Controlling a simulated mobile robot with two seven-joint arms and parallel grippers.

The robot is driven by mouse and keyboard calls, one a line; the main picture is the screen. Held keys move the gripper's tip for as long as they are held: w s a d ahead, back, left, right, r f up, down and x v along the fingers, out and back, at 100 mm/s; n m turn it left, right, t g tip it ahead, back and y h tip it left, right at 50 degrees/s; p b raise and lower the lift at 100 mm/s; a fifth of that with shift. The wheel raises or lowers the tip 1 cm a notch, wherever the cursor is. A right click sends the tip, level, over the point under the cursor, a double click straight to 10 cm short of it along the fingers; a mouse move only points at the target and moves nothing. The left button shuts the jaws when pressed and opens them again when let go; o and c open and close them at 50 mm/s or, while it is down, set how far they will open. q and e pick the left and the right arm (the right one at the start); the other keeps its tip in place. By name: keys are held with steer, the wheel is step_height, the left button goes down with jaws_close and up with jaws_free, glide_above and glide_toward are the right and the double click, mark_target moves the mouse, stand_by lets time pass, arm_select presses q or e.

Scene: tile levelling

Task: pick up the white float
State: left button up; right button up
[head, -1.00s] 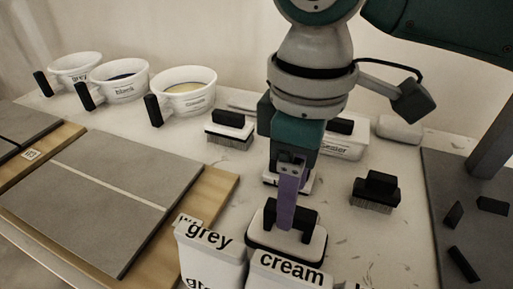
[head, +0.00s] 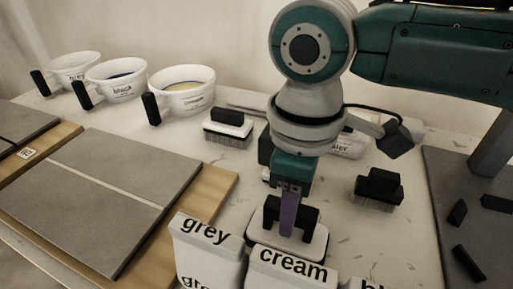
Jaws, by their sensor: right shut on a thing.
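The white float (head: 317,246) has a pale flat plate with rounded corners and a black bridge handle (head: 309,216) on top. It is in the lower middle of the head view, just behind the cream tub. My right gripper (head: 288,213) points down from above and is shut on the black handle, with its purple finger across it. The float looks level. I cannot tell whether its plate touches the table, as the tubs hide its front edge. My left gripper is not in view.
A grey tub (head: 207,250) and a cream tub (head: 293,268) stand right in front of the float. A black brush (head: 378,190) is to its right, a white brush (head: 228,128) behind left. Mixing cups (head: 181,97) line the back left. Tiles (head: 95,200) lie at left.

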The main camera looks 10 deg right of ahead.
jaws_close()
steer(key=shift+r, duration=0.1)
stand_by(0.3)
